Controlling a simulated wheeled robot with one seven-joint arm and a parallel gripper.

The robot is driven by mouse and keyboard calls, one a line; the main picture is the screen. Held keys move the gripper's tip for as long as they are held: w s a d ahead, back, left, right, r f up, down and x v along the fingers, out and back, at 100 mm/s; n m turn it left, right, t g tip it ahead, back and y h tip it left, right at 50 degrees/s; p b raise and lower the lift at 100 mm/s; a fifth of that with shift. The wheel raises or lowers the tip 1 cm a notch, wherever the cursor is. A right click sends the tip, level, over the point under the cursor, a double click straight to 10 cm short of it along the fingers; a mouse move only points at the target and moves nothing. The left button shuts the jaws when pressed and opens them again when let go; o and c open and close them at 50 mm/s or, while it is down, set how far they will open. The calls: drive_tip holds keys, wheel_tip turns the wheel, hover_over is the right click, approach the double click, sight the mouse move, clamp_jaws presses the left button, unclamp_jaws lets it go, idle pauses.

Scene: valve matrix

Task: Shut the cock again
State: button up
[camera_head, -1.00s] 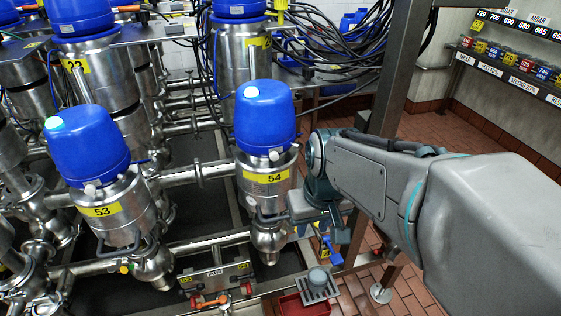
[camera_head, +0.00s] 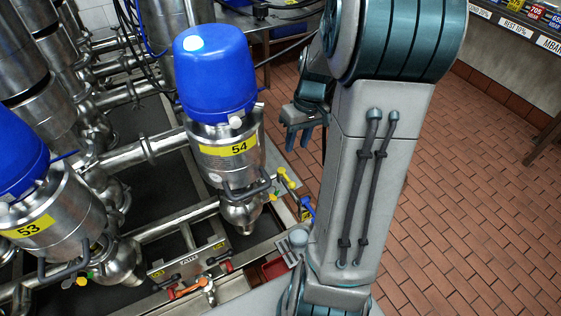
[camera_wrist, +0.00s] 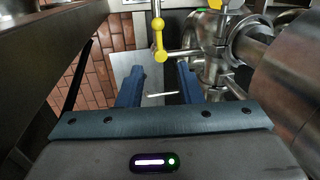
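A cock with a slim yellow handle (camera_head: 287,178) sits beside the lower body of valve 54 (camera_head: 226,150) in the head view. In the wrist view a yellow handle (camera_wrist: 159,40) with a rounded lower end stands upright, ahead of and between my fingers. A metal stub runs right from it to a steel valve body (camera_wrist: 215,35). My gripper (camera_wrist: 158,85) is open and empty, its two blue fingers apart and not visibly touching the handle. In the head view my gripper (camera_head: 300,132) hangs above and right of the cock, partly hidden by my arm.
Valve 53 (camera_head: 40,225) stands at the left. A small panel (camera_head: 187,262) with orange and red handles and a red bin (camera_head: 274,268) lie low in front. In the wrist view a large steel cylinder (camera_wrist: 285,90) is close on the right. Tiled floor (camera_head: 450,200) at right is clear.

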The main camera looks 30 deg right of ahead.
sight(288, 178)
drive_tip(key=f, duration=0.4)
drive_tip(key=a+f, duration=0.1)
drive_tip(key=f, duration=0.3)
drive_tip(key=a+f+b, duration=0.1)
drive_tip(key=f, duration=0.3)
drive_tip(key=shift+s, duration=0.1)
clamp_jaws()
